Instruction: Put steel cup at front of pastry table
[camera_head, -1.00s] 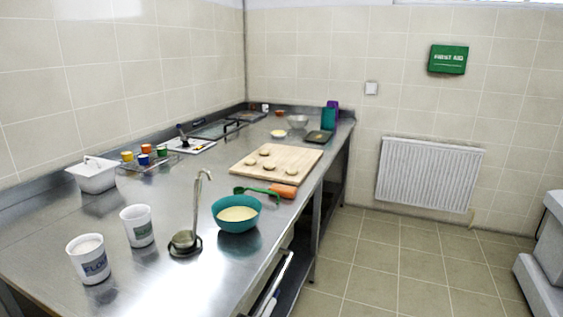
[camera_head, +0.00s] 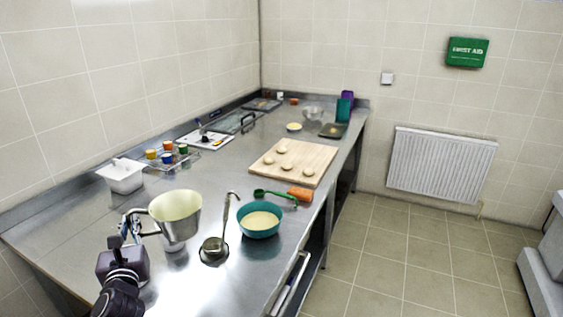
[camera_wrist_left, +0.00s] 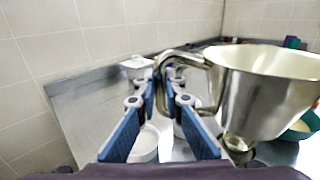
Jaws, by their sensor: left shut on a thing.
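The steel cup (camera_head: 182,219) is a shiny tapered metal cup with a pale inside, upright above the near left part of the steel pastry table (camera_head: 75,243). My left gripper (camera_head: 137,224) is shut on its curved handle, to the left of the cup body. In the left wrist view, the blue-padded fingers of the left gripper (camera_wrist_left: 161,88) close on the handle, and the steel cup (camera_wrist_left: 262,92) hangs on the right side. The cup partly hides a white cup behind it. My right gripper is in neither view.
A ladle on its rest (camera_head: 214,246), a teal bowl (camera_head: 259,229) and a wooden board with dough rounds (camera_head: 267,172) stand to the right. A white lidded container (camera_head: 122,179) is at the left. In the wrist view a white cup (camera_wrist_left: 146,150) stands below the fingers.

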